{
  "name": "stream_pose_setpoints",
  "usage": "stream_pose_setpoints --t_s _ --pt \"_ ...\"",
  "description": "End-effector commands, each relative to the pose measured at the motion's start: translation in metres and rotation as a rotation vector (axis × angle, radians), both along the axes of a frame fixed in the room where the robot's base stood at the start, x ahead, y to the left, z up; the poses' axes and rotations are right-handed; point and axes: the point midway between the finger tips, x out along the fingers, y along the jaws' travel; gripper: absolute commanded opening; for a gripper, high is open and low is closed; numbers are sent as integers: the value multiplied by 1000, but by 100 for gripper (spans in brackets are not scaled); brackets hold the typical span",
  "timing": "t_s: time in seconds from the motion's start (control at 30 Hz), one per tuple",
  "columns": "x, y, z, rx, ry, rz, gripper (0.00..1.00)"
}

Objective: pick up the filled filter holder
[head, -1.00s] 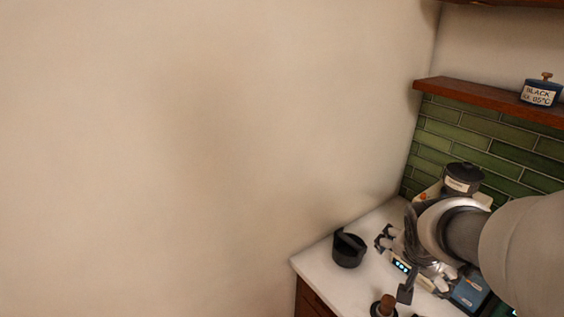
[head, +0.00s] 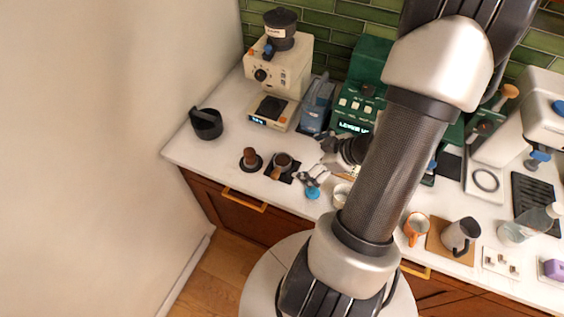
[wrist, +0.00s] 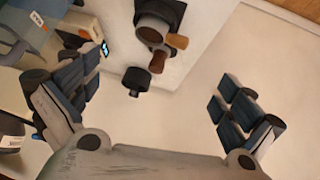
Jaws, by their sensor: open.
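The filter holder (head: 283,161) is a round dark metal basket with a wooden handle, sitting on a small black mat (head: 271,172) near the counter's front left. Its inside looks brown. In the wrist view the filter holder (wrist: 152,30) is at the top centre, its handle pointing right.
A tamper (head: 250,159) with a wooden knob stands left of the filter holder. A black knock box (head: 207,124) is farther left. A blue-topped item (head: 312,193) is close below my gripper.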

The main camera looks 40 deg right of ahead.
Motion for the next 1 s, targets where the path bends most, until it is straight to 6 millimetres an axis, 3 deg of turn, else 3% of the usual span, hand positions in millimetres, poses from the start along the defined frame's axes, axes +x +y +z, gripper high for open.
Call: stream_pose_setpoints --t_s 0.03,0.3,0.67,1.0 --pt "8 3 -15 2 0 6 100" --pt "46 8 -59 1 3 2 100" --pt "68 11 -83 -1 3 -2 100" --pt "93 18 -118 0 3 -1 100"
